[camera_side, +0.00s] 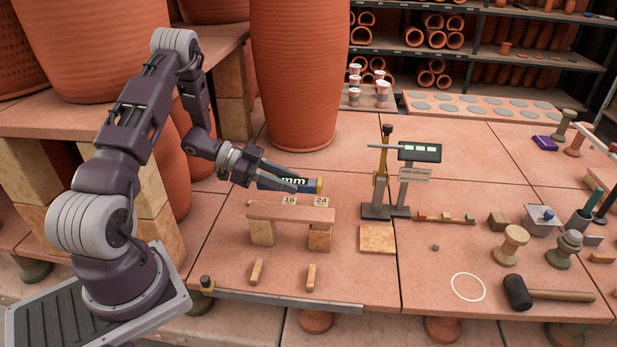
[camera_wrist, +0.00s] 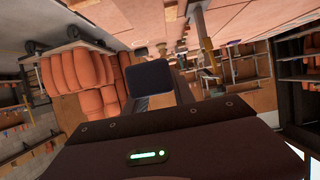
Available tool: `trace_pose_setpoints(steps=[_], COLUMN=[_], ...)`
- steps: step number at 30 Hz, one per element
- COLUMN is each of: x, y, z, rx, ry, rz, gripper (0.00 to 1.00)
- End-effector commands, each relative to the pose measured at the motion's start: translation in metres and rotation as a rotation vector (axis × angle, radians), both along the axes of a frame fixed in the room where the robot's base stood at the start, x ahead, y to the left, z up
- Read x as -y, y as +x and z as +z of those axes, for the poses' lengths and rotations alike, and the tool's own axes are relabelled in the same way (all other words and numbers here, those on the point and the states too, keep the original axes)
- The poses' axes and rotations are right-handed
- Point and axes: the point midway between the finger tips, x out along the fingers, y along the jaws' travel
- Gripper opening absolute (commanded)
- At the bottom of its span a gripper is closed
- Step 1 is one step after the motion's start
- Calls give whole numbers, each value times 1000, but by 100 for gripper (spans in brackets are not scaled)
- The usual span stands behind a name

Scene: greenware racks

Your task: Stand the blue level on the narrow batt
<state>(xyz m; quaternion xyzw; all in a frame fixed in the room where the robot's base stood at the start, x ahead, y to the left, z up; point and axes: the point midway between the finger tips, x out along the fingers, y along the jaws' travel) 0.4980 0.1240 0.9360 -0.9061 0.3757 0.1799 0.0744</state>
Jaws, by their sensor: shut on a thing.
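The narrow batt (camera_side: 275,214) is a pinkish plank lying across two short blocks. The level is above and behind the batt, apart from it as far as I can tell. Two small tags, 16 and 24, show at the batt's back edge.
A gauge stand (camera_side: 384,212) with a brass post and display is right of the batt. A square tile (camera_side: 377,240) lies near it. Two small wooden pieces (camera_side: 256,272) lie in front. A tall terracotta pot (camera_side: 298,75) stands behind. A mallet (camera_side: 518,292) lies at front right.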

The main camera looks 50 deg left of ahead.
Motion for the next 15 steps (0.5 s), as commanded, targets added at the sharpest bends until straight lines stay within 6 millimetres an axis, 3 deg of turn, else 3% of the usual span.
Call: trace_pose_setpoints(steps=[9, 15], x=[1, 1], y=[1, 1], z=[-45, -61], rx=[-1, 0], ry=[-1, 0], rz=[1, 0], gripper=[0, 0])
